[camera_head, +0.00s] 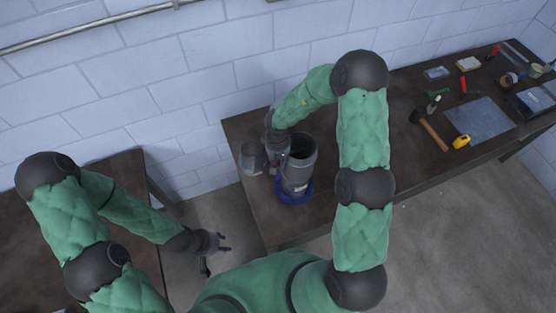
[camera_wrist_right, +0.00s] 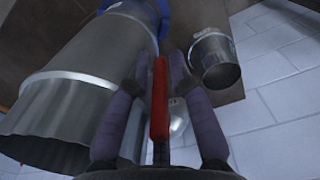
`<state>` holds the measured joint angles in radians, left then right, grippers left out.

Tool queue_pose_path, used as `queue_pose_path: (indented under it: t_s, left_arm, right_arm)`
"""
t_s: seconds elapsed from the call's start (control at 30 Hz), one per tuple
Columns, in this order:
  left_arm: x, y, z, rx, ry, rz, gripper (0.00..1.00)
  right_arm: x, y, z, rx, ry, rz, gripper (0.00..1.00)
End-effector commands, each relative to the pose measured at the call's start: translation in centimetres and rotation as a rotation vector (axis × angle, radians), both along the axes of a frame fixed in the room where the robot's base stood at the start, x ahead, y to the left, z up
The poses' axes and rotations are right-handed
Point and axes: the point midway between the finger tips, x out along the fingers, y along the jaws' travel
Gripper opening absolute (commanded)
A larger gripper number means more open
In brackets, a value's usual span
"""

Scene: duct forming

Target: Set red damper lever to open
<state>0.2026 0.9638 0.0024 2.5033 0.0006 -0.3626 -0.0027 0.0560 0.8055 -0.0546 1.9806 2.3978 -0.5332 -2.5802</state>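The red damper lever (camera_wrist_right: 158,98) stands upright in the middle of the right wrist view. The fingers of my right gripper (camera_wrist_right: 160,72) lie close along both sides of it, with almost no gap. The large grey duct (camera_wrist_right: 75,85) is beside it on the left. In the head view the dark duct (camera_head: 298,165) stands upright on the table in a blue ring (camera_head: 294,191). My right gripper (camera_head: 277,150) is at its left side, where the lever is hidden. My left gripper (camera_head: 221,242) is open and empty, away from the duct.
A smaller metal cylinder (camera_head: 252,158), also in the right wrist view (camera_wrist_right: 214,58), is left of the duct. A hammer (camera_head: 433,132), a yellow tape measure (camera_head: 461,142) and a metal sheet (camera_head: 479,120) lie farther right on the table (camera_head: 400,150). A block wall stands behind.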

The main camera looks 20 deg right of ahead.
Motion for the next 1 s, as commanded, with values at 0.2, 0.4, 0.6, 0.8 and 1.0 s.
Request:
queue_pose_path:
  t_s: [0.2, 0.4, 0.6, 0.8, 1.0]
  left_arm:
    - [0.0, 0.0, 0.0, 0.000, 0.000, 0.000, 0.40]
    - [0.0, 0.0, 0.0, 0.000, 0.000, 0.000, 0.40]
    - [0.0, 0.0, 0.0, 0.000, 0.000, 0.000, 0.40]
    - [0.0, 0.0, 0.0, 0.000, 0.000, 0.000, 0.40]
    - [0.0, 0.0, 0.0, 0.000, 0.000, 0.000, 0.40]
  right_arm:
    - [0.1, 0.0, 0.2, 0.000, -0.003, 0.000, 0.22]
    - [0.3, -0.1, 2.3, -0.001, -0.008, -0.002, 0.22]
    - [0.3, 0.0, 6.2, -0.001, -0.007, 0.000, 0.22]
    - [0.3, 0.0, 9.7, 0.000, -0.005, 0.000, 0.22]
    - [0.3, 0.0, 11.6, 0.000, -0.003, -0.001, 0.22]
